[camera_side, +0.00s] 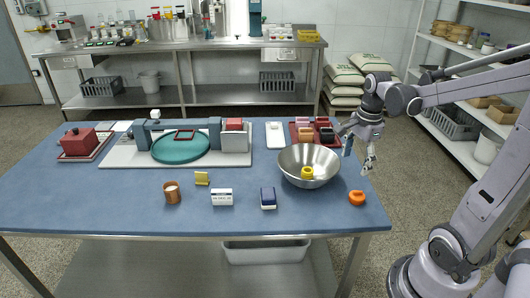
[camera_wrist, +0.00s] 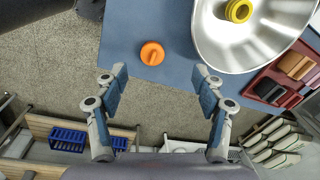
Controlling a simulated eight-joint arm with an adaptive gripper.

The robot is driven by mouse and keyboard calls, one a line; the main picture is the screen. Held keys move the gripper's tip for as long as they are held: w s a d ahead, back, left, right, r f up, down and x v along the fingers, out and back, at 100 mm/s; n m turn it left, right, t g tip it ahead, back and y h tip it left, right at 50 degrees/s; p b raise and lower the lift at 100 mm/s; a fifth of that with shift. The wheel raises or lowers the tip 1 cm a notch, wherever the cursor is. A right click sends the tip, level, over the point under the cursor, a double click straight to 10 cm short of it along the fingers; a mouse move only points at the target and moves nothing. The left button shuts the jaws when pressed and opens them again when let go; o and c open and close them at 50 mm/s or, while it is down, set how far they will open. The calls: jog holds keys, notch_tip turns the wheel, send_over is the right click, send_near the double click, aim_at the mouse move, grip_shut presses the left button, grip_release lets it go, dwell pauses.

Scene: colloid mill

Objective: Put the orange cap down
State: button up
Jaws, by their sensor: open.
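The orange cap (camera_side: 357,198) sits on the blue table near its right front corner, to the right of the metal bowl. It also shows in the wrist view (camera_wrist: 152,53), above and between my fingers in the picture and apart from them. My gripper (camera_side: 370,165) is open and empty, above the table's right edge. In the wrist view its two fingers (camera_wrist: 160,87) are spread wide with nothing between them.
The steel bowl (camera_side: 295,165) with a yellow ring (camera_side: 307,173) in it stands left of the cap. Behind it is a tray of coloured blocks (camera_side: 304,136). The front strip between block and cap is clear.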

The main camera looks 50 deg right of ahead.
jog(key=a+r+n+t, duration=0.2)
jog(key=a+n+t, duration=0.1)
jog(key=a+n, duration=0.7)
jog(key=w+a+r+n+t, duration=0.1)
jog(key=a+n+t, duration=0.2)
jog(key=a+n, duration=0.6)
jog(key=n, duration=0.3)
jog(key=shift+a+r+n+y, duration=0.3)
jog(key=shift+a+r+n, duration=0.05)
jog(key=shift+a+n, duration=0.05)
